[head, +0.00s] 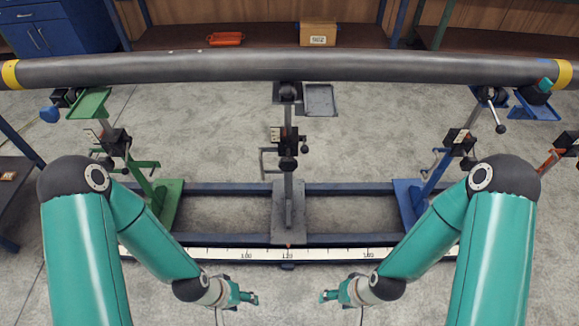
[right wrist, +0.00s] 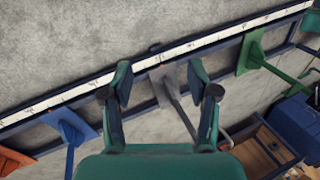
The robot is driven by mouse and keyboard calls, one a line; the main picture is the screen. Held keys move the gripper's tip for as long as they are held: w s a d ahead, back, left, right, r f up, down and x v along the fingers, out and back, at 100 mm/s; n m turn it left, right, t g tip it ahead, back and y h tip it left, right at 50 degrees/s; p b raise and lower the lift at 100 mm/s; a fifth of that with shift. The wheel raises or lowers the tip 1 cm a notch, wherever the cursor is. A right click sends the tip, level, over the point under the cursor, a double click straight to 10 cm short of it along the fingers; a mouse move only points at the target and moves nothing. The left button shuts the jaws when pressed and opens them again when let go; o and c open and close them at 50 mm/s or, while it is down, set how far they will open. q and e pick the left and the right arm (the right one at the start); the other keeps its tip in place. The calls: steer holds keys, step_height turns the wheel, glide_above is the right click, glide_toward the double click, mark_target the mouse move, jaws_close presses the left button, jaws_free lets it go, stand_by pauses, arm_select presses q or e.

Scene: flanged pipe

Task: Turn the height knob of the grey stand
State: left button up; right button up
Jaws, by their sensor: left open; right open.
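The grey stand (head: 289,190) is upright at the middle of the blue rail frame, under the dark pipe (head: 200,68). A dark block with round knobs (head: 288,163) sits partway up its post; which one is the height knob I cannot tell for sure. My left gripper (head: 252,298) is open and empty, low and left of the stand's foot. My right gripper (head: 326,296) is open and empty, low and right of it. In the right wrist view the grey stand (right wrist: 180,105) shows beyond my open fingers, with its upper part hidden.
A green stand (head: 165,200) is on the left and a blue stand (head: 408,198) on the right. A white ruler strip (head: 320,254) runs along the rail's front, between my grippers and the grey stand. An orange stand (head: 553,158) is at the far right. Shelves with a cardboard box (head: 318,35) stand behind.

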steer(key=o, duration=0.5)
steer(key=shift+t, duration=0.7)
steer(key=w+f+b, duration=0.1)
steer(key=w, duration=0.1)
steer(key=w+a+f+b, duration=0.1)
steer(key=w+f+b, duration=0.1)
steer(key=shift+f, duration=0.25)
steer(key=shift+o, duration=0.2)
steer(key=w+a+f+n+t+h+b, duration=0.1)
steer(key=w+f+t+b, duration=0.2)
steer(key=w+b, duration=0.3)
steer(key=shift+w+a+f+b, duration=0.3)
steer(key=shift+w+f, duration=0.25)
steer(key=shift+w, duration=0.45)
steer(key=n+t+h+b, duration=0.1)
steer(key=t+h+b, duration=0.2)
steer(key=t+b, duration=1.4)
glide_toward(288, 168)
steer(key=w+r+g+b, duration=0.1)
steer(key=w+b, duration=0.1)
steer(key=w, duration=0.1)
steer(key=w+r+g+b, duration=0.1)
steer(key=w+b, duration=0.1)
steer(key=w, duration=0.1)
steer(key=w+r+g+b, duration=0.1)
steer(key=w+g+b, duration=0.1)
steer(key=w, duration=0.2)
steer(key=shift+r+b, duration=0.35)
steer(key=shift+r, duration=0.05)
